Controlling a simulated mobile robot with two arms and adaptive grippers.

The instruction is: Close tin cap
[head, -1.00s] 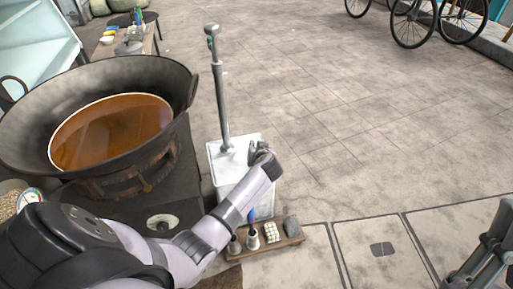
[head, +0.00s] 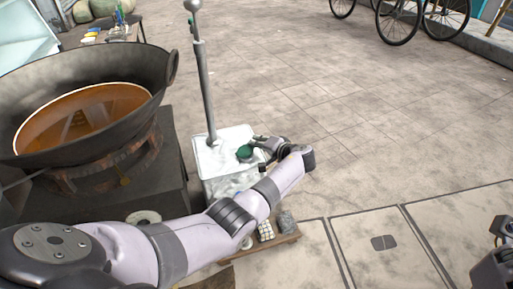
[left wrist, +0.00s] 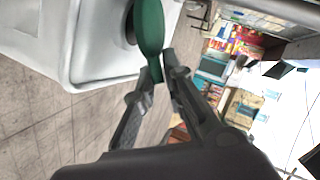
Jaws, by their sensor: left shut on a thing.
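The white metal tin (head: 215,165) stands on the ground right of the stove, with a tall grey rod rising from its top. A green cap (head: 245,153) is at the right part of the tin's top. In the left wrist view, the cap (left wrist: 150,28) shows edge-on beside a dark round part on the tin's face (left wrist: 95,55). My left gripper (head: 260,147) is at the cap; its fingertips (left wrist: 157,78) are shut on the cap's narrow tab. I cannot tell whether the cap is fully seated. My right gripper (head: 492,262) is partly cut off at the right edge.
A large dark pan (head: 150,90) with brown liquid sits on the stove at left. A low wooden board (head: 285,238) with small items lies in front of the tin, partly behind my left arm. Open paving (head: 330,90) spreads to the right.

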